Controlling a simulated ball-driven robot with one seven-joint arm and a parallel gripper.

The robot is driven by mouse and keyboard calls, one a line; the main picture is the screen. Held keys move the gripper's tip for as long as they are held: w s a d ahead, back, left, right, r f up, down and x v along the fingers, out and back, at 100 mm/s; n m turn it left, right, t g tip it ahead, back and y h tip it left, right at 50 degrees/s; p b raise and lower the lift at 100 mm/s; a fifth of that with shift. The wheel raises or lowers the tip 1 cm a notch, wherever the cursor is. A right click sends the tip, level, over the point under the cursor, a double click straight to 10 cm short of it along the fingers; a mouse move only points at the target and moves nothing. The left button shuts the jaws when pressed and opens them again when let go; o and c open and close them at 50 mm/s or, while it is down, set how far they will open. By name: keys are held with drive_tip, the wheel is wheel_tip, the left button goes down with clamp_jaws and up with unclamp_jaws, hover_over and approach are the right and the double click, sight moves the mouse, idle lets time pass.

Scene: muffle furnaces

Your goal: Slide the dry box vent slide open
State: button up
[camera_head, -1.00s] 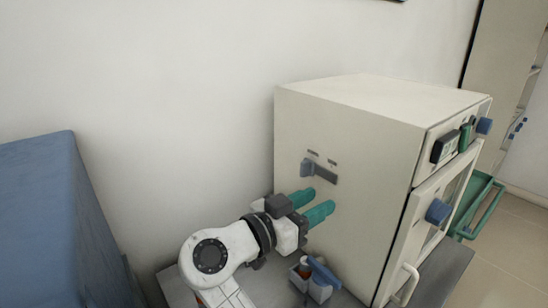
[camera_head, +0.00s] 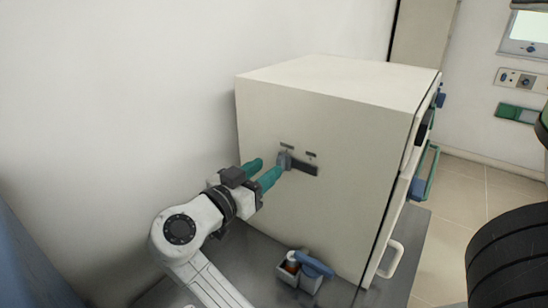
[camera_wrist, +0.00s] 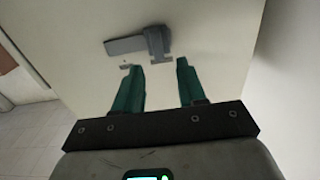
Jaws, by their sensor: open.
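The dry box (camera_head: 330,200) is a large cream cabinet. Its vent slide is a grey tab (camera_head: 284,161) at the left end of a dark slot plate (camera_head: 304,168) on the side wall. My gripper (camera_head: 270,166) has two green fingers, open and empty, just left of the tab in the head view. In the wrist view the tab (camera_wrist: 158,42) lies ahead of the gap between the fingertips (camera_wrist: 156,66), and the plate (camera_wrist: 124,46) extends to the left. I see no clear contact between fingers and tab.
A small grey caddy (camera_head: 300,276) with a blue-handled item stands on the grey bench (camera_head: 345,295) beside the box. The white wall (camera_head: 120,100) is close on the left. The box front has a white door handle (camera_head: 391,258).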

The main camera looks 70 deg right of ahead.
sight(279, 161)
drive_tip(key=shift+p+x, duration=0.45)
drive_tip(key=shift+x, duration=1.95)
clamp_jaws()
drive_tip(key=shift+s, duration=0.1)
